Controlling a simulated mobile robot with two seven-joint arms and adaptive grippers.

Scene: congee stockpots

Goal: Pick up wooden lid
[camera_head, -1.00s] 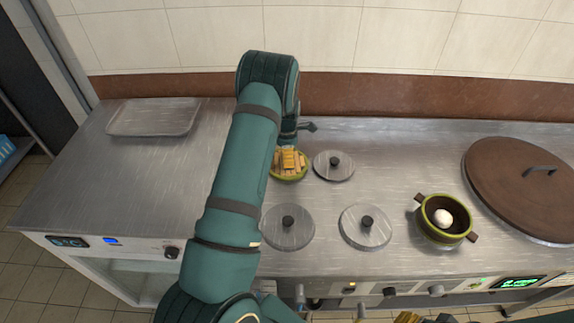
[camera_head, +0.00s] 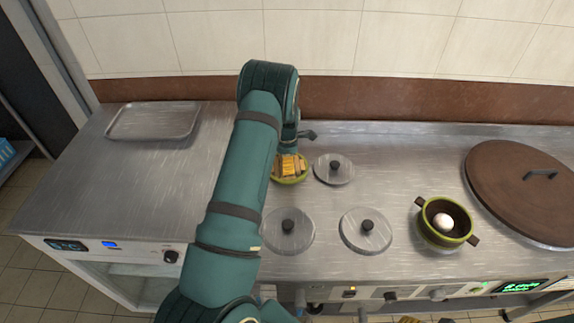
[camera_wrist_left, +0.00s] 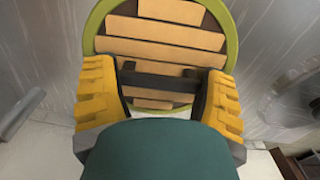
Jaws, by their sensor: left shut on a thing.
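The wooden lid (camera_head: 290,166) is a round of pale slats with gaps between them, inside a green rim, near the back of the steel counter. It also shows large in the left wrist view (camera_wrist_left: 165,45), where a dark bar crosses it. My left gripper (camera_wrist_left: 160,85) is shut on the wooden lid at this bar, with one yellow finger on each side. In the head view my left arm hides most of that gripper. I cannot tell whether the lid is clear of what is under it. Only a sliver of my right gripper (camera_head: 410,320) shows at the bottom edge.
Steel lids with black knobs stand close by, at the back (camera_head: 334,169), front left (camera_head: 288,231) and front right (camera_head: 366,231). A green-rimmed pot (camera_head: 440,240) with a white ball-like thing is to the right. A large brown lid (camera_head: 520,190) lies far right. The counter's left is mostly clear.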

